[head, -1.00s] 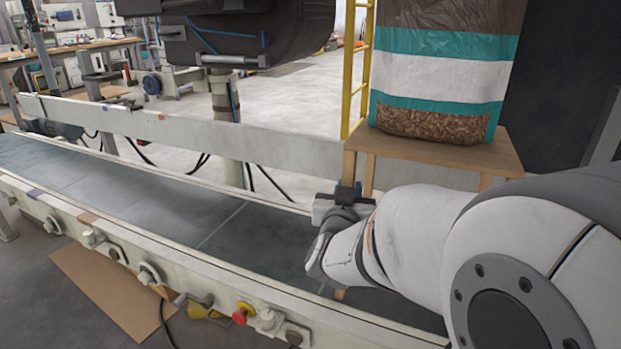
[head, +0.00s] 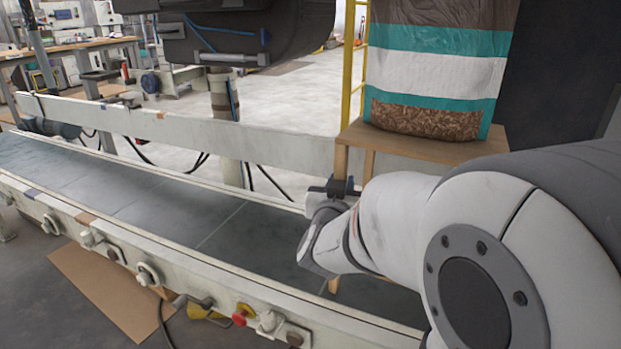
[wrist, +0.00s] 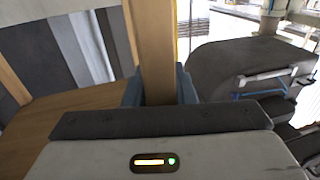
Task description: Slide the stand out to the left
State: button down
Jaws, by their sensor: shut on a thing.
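My gripper (head: 340,188) is shut on the stand's front-left leg, below the top. In the wrist view, the leg (wrist: 155,45) rises between the blue-grey fingers of my gripper (wrist: 158,90). The foot of another leg shows just below my wrist in the head view. My arm hides the stand's lower right part.
The dark conveyor belt (head: 140,200) is clear to the left of the stand. A pale back rail (head: 220,135) and a front rail with knobs and a red button (head: 241,314) border it. A yellow ladder-like frame (head: 352,70) stands behind.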

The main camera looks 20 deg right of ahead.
jog(key=shift+w, duration=0.55)
jog(key=c, duration=1.1)
grip_release()
